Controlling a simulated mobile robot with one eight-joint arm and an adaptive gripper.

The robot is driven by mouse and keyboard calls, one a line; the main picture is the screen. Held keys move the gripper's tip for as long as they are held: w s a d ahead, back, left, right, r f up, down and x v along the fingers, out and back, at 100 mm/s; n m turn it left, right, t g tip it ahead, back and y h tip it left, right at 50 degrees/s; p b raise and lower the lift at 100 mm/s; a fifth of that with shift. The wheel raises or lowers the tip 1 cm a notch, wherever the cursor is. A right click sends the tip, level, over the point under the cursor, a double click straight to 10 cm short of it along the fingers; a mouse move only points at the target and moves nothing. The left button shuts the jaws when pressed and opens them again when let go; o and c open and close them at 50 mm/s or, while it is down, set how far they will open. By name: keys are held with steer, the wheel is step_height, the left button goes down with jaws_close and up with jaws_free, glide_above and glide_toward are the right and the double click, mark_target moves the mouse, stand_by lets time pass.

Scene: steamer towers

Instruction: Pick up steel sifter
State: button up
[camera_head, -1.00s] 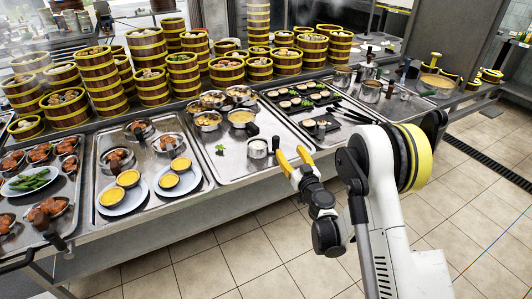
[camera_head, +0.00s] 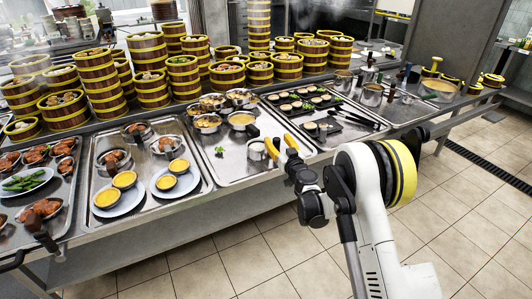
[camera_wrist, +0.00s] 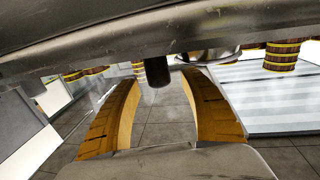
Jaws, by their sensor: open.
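A small steel cup-shaped vessel with pale contents (camera_head: 257,151) stands at the front right of a steel tray; it looks like the steel sifter, though I cannot tell for sure. A dark handle extends from its right side toward my gripper (camera_head: 281,147). My gripper's yellow fingers are spread apart at the tray's front edge, right of the vessel. In the wrist view my open gripper (camera_wrist: 160,105) has the dark handle end (camera_wrist: 157,71) between and beyond its fingers. No contact with the fingers shows.
A steel edge (camera_wrist: 130,40) crosses the top of the wrist view, close above the fingers. Bamboo steamer towers (camera_head: 97,80) line the back of the counter. Plates with yellow tarts (camera_head: 120,198) lie left. Steel pots (camera_head: 372,95) stand right. The tiled floor in front is clear.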

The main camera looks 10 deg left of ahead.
jaws_close()
steer(key=shift+r, duration=0.15)
step_height(320, 180, up, 5)
steer(key=p, duration=0.3)
steer(key=shift+f, duration=0.2)
steer(key=s+d+r+p, duration=0.2)
steer(key=d+r+p, duration=0.2)
steer(key=d, duration=0.7)
step_height(320, 180, up, 2)
steer(key=shift+s+d+r, duration=0.1)
steer(key=shift+s+d, duration=0.1)
steer(key=shift+s, duration=0.2)
steer(key=c, duration=1)
jaws_free()
jaws_close()
